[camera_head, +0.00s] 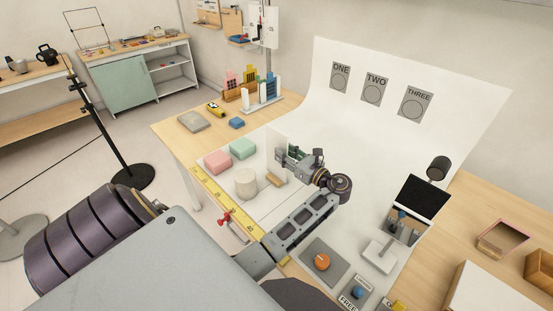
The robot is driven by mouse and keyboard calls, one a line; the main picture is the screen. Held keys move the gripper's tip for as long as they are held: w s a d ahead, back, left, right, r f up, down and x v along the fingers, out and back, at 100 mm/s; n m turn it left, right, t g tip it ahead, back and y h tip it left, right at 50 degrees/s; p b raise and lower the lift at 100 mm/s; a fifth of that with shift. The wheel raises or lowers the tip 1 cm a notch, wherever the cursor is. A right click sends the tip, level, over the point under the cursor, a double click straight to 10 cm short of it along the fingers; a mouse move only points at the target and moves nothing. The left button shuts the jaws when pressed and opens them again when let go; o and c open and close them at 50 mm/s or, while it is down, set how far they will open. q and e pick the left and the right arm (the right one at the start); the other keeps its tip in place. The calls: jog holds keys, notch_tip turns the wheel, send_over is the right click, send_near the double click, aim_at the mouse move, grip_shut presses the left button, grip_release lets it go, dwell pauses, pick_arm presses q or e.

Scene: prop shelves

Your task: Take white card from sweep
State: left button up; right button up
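The white card (274,143) is a thin pale panel standing upright on the white sweep (345,125), left of the middle of the view. My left gripper (284,157) is at the card's right edge and overlaps it in the picture. The gripper's body hides whether its fingers are around the card or only beside it, so I cannot tell if they are open or shut. My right gripper is not in view.
Pink (217,161) and green blocks (243,149), a cream cylinder (246,182) and a small wooden block (275,178) lie near the card. A yellow ruler (217,198) runs along the front edge. A dark-screened device (421,198) stands at right.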

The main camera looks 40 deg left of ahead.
pick_arm(q)
jog(key=shift+a+r, duration=0.1)
jog(key=shift+a, duration=0.3)
jog(key=a, duration=0.4)
jog(key=shift+w+r, duration=0.1)
jog(key=shift+w, duration=0.15)
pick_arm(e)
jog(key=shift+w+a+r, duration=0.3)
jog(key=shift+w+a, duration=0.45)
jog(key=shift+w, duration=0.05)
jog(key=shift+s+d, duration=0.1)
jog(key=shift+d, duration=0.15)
pick_arm(q)
grip_shut()
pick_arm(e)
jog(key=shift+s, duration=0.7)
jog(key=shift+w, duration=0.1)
